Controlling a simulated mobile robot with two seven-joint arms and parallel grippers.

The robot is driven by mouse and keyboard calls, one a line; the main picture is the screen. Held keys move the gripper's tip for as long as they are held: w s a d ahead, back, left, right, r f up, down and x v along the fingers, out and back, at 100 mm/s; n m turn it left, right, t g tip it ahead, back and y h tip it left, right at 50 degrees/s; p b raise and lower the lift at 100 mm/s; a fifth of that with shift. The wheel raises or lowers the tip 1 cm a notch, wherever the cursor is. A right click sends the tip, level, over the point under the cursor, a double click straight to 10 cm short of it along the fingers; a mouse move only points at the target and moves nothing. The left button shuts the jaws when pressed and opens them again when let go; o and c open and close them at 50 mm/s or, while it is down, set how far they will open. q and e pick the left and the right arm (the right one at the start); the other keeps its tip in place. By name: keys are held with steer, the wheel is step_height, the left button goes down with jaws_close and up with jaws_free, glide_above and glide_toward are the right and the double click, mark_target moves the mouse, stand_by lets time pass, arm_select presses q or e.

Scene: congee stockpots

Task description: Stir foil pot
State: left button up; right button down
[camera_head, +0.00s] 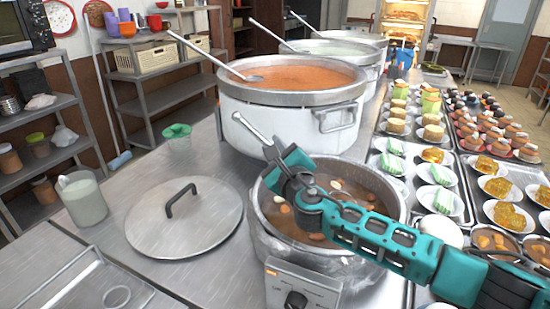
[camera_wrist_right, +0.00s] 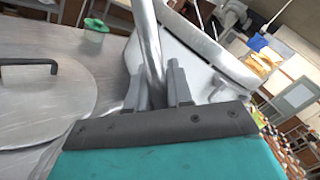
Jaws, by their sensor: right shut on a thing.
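The foil pot (camera_head: 269,226) stands at the front of the counter, with a crinkled silvery outside and brown broth holding pale and orange pieces. My right gripper (camera_head: 272,152) is above its far left rim, shut on a metal ladle handle (camera_head: 249,127). The handle's upper end sticks out up and to the left. In the right wrist view the handle (camera_wrist_right: 150,62) passes between the two fingers of the gripper (camera_wrist_right: 157,92). My left gripper is out of view.
A round lid (camera_head: 184,222) lies left of the pot, near a glass jar (camera_head: 82,198). A large white stockpot (camera_head: 285,112) with orange congee and its own ladle stands close behind. Trays of plated food (camera_head: 437,190) fill the right side.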

step_height(320, 180, up, 13)
stand_by(0.9)
steer(key=shift+n+g, duration=0.3)
steer(key=shift+n, duration=0.9)
